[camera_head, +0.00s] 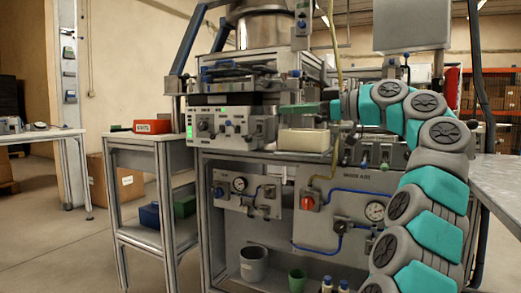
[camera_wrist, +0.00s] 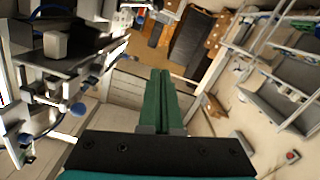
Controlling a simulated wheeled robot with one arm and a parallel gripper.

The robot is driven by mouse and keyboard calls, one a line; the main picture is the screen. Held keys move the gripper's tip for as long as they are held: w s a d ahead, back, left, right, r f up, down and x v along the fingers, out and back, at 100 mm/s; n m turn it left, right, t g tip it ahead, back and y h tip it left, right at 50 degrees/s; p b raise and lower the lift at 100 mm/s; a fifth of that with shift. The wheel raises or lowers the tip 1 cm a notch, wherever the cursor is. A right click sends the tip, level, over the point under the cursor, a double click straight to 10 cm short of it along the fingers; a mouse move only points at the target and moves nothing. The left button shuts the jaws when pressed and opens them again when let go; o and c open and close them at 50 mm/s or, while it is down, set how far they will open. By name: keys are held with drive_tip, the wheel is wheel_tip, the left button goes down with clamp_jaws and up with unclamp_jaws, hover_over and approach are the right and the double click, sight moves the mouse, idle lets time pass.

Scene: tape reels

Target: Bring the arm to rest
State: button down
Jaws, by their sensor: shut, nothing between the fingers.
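My arm rises from the lower right in the head view, bends over, and points left across the front of the machine bench. My gripper (camera_head: 284,109) is at its end, with green fingers in front of the bench's upper deck. It appears above a cream block-shaped bin (camera_head: 304,140). In the wrist view the two green fingers of my gripper (camera_wrist: 160,74) lie side by side, shut, with nothing between them. The wrist view is rolled, with the bench on the left and the floor and shelves beyond.
The machine bench (camera_head: 224,127) carries a control box, gauges and tubing close to my gripper. A side cart (camera_head: 140,143) with a red box (camera_head: 152,126) stands left of it. A grey table (camera_head: 500,180) is at the right. The floor at left is open.

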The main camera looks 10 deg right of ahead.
drive_tip(key=s+a+f+m+g+h+p, duration=0.1)
drive_tip(key=s+a+f+m+g, duration=0.15)
drive_tip(key=a, duration=0.25)
drive_tip(key=s+a+f+m+g+p, duration=0.1)
drive_tip(key=a+f+m+p, duration=0.15)
drive_tip(key=a, duration=0.25)
drive_tip(key=s+a+f+m+g+h+p, duration=0.15)
drive_tip(key=s+a+f+g+h, duration=0.35)
drive_tip(key=s+f, duration=0.55)
drive_tip(key=s+d+f+m+g+h+p, duration=0.1)
drive_tip(key=s+f+m+h+p, duration=0.2)
drive_tip(key=s+f, duration=1.15)
drive_tip(key=s+d+f+m+g+h, duration=0.1)
drive_tip(key=s+d+f+m+h, duration=0.1)
drive_tip(key=s+d+f, duration=0.3)
drive_tip(key=s+d+f+m+g+h, duration=0.1)
drive_tip(key=s+d+f+m+h, duration=0.1)
drive_tip(key=s+d+f, duration=0.4)
drive_tip(key=s+f, duration=0.2)
drive_tip(key=s, duration=0.3)
drive_tip(key=shift+g+h+p, duration=0.35)
drive_tip(key=shift+h, duration=0.05)
drive_tip(key=shift+w, duration=0.15)
